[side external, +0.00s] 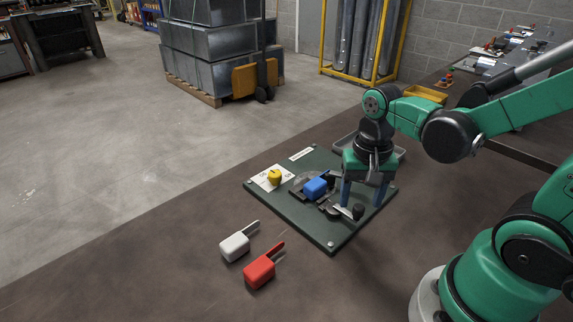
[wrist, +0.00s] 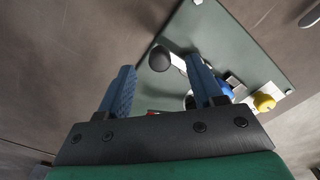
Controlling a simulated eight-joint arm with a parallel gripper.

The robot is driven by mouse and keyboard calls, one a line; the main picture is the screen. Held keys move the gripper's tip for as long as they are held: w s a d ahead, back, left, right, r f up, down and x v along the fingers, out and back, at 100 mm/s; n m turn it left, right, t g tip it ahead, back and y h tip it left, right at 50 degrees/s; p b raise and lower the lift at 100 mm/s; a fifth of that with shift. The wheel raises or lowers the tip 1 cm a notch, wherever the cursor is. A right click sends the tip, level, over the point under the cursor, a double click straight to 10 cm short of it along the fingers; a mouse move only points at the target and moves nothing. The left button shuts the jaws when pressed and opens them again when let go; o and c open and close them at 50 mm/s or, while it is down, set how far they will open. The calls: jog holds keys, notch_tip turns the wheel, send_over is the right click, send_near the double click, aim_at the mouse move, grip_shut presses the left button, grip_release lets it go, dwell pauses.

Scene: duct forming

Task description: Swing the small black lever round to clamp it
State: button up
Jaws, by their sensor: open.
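The small black lever ends in a round black knob (side external: 358,211) near the front right of the green board (side external: 333,240). In the wrist view the knob (wrist: 159,58) appears between my two blue fingertips, with its pale metal arm running right behind one finger. My gripper (side external: 362,202) is over the board, fingers pointing down and spread on either side of the knob. It is open; whether a finger touches the knob I cannot tell. A blue block (side external: 315,187) sits in the dark fixture beside the lever. My fingers partly hide the lever's arm and pivot.
A yellow knob (side external: 274,177) on a white label stands at the board's left. A white-grey padlock-like piece (side external: 235,246) and a red one (side external: 262,269) lie on the table in front. A grey tray (side external: 398,151) is behind my gripper. The front table is otherwise clear.

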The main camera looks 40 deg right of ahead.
jog(key=shift+f, duration=0.9)
grip_shut()
